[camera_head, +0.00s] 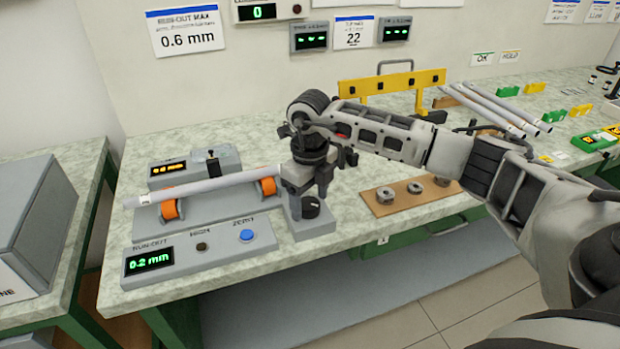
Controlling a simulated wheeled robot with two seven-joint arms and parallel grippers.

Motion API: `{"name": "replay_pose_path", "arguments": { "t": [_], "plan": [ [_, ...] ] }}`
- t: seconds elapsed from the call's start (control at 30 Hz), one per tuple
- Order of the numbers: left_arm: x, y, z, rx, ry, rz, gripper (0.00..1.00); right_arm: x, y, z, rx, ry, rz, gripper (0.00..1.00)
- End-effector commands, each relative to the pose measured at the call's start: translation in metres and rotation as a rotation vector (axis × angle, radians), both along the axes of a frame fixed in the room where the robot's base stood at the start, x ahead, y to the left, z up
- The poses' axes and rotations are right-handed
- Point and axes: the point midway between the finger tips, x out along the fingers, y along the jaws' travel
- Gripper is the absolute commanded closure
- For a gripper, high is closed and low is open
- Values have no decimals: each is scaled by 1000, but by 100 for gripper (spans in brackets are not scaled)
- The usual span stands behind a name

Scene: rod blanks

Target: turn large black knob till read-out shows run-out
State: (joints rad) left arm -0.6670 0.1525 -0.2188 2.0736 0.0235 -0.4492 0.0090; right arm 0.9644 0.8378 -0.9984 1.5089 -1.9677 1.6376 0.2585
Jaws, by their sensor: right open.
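The large black knob (311,208) sits on a grey block (312,228) at the right end of the test rig. My right gripper (308,198) points down over it, its jaws open and apart around or just above the knob; I cannot tell whether they touch it. The run-out read-out (149,261) shows 0.2 mm in green on the grey front panel. A grey rod (210,186) lies across orange rollers (169,210) behind that panel. My left gripper is not in view.
The front panel also has a dark button (202,247) and a blue ZERO button (246,236). A brown board (385,203) with several metal nuts lies right of the knob, under my right arm. A wall sign (186,32) reads run-out max 0.6 mm.

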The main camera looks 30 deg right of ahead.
Motion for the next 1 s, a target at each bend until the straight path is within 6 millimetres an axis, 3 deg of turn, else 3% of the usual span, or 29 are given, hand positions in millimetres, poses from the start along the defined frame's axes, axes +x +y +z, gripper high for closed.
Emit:
{"name": "replay_pose_path", "arguments": {
  "t": [0.17, 0.6, 0.8, 1.0],
  "plan": [
    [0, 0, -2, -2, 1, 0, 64, 1, -1, 27, 0, -8, 1, 34],
    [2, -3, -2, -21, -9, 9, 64, 1, 0, 128, 0, -6, -1, 34],
    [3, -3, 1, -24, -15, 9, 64, 1, 0, 152, 0, -4, -1, 34],
    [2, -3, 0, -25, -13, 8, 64, 0, 0, 157, 0, -2, -1, 34]
  ]
}}
